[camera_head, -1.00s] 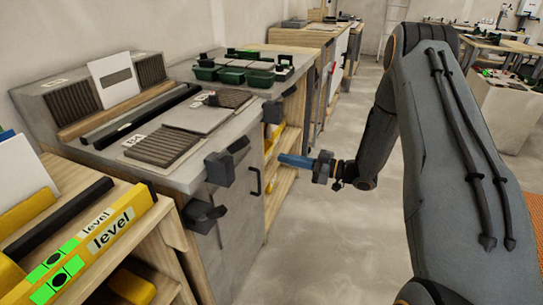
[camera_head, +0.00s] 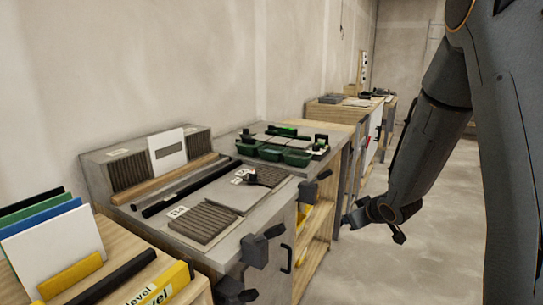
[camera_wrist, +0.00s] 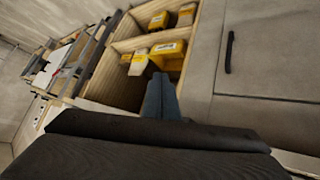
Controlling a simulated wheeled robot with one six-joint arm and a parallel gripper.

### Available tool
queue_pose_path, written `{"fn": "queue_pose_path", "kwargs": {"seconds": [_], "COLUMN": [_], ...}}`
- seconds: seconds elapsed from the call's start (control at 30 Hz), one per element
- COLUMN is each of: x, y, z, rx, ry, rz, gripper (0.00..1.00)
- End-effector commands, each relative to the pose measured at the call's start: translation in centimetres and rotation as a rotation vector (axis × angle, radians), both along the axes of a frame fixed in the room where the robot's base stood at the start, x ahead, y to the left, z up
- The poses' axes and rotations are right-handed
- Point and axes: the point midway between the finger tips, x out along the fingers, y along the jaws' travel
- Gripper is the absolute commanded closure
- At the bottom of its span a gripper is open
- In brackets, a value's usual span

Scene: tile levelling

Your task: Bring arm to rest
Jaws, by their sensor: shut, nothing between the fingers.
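My gripper (camera_head: 352,222) hangs at the end of my bent arm, out over the floor to the right of the grey workbench (camera_head: 226,246). In the wrist view its fingers (camera_wrist: 160,98) are together, with nothing held between them. Behind them in that view is an open wooden shelf. The gripper looks apart from the bench and shelf. My arm's upper part fills the right side of the head view.
Grey clamps (camera_head: 257,248) jut from the bench's near edge. The shelf with yellow boxes (camera_wrist: 165,48) and a cabinet door with a handle (camera_wrist: 229,52) stand close by. Green bins (camera_head: 272,152) sit on the bench behind. The floor (camera_head: 365,262) is clear.

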Motion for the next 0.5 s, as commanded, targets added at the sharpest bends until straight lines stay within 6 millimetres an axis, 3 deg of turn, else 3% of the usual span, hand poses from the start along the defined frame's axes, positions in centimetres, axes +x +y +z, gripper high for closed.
{"fn": "queue_pose_path", "kwargs": {"seconds": [0.03,0.17,0.23,0.4,0.5], "x": [-2.0,-8.8,-13.3,-23.9,-28.6], "y": [-0.1,-0.3,0.1,2.5,4.0], "z": [1.6,3.4,4.4,6.3,7.2], "rx": [-0.024,-0.061,-0.065,-0.037,-0.012], "ry": [0.053,0.236,0.345,0.599,0.712], "rz": [-0.053,-0.202,-0.27,-0.387,-0.419], "gripper": [1.0,1.0,1.0,1.0,1.0]}}
